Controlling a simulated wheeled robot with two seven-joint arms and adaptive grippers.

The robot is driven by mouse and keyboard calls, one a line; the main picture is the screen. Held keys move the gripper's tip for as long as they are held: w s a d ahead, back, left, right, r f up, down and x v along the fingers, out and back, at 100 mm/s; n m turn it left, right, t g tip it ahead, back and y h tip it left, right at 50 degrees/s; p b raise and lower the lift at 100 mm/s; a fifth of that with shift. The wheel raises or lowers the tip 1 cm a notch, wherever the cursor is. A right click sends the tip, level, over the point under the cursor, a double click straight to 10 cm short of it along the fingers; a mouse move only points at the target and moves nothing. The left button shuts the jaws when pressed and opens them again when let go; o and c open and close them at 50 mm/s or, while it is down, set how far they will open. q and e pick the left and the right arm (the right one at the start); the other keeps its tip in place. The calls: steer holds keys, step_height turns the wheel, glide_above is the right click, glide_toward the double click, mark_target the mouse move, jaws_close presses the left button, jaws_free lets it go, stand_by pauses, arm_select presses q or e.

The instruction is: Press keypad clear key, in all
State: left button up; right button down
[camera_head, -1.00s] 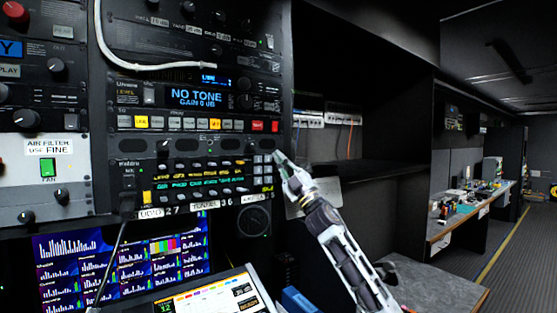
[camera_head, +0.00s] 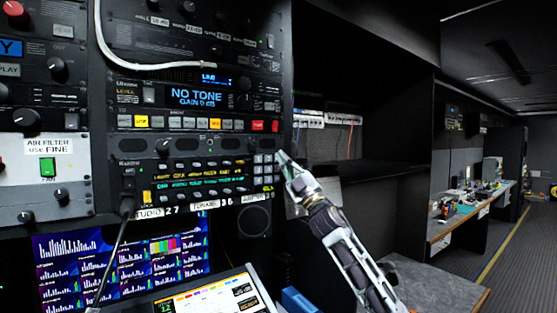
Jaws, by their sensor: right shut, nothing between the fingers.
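A small keypad (camera_head: 264,165) of grey keys sits at the right end of the lower black rack panel (camera_head: 200,180). The keys are too small to read, so I cannot tell which is the clear key. My right gripper (camera_head: 282,156) is shut and empty. Its tip is just right of the keypad, near the panel's right edge, and in the picture it looks apart from the keys. My left gripper is not in view.
A white cable (camera_head: 160,66) loops over the rack. Below are a monitor (camera_head: 120,260) and a tablet (camera_head: 210,297). An open dark shelf (camera_head: 380,175) lies right.

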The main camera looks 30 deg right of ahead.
steer(key=shift+s+d+b, duration=0.2)
steer(key=shift+s+b, duration=0.2)
steer(key=shift+s, duration=2)
